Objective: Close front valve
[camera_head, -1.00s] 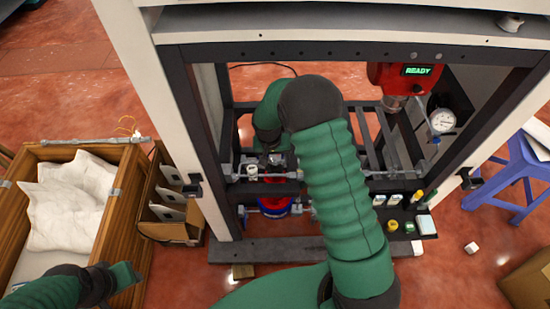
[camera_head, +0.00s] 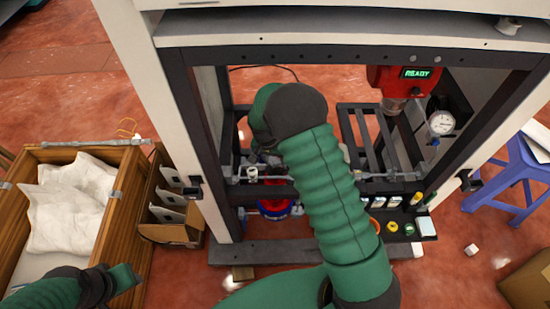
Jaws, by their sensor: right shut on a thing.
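A grey pipe (camera_head: 390,177) runs along the front of the dispenser frame, with a small white-capped fitting (camera_head: 252,173) at its left part. My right arm reaches across the frame, and its wrist bends down behind the pipe. My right gripper (camera_head: 268,160) is small, dark and partly hidden at the pipe, beside the fitting. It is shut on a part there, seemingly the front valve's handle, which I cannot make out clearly. My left gripper (camera_head: 124,280) hangs at the lower left by the wooden crate; its jaw gap is not clear.
A red dispenser head (camera_head: 400,78) reads READY, with a pressure gauge (camera_head: 441,122) at its right. A red and blue container (camera_head: 274,208) sits under the pipe.

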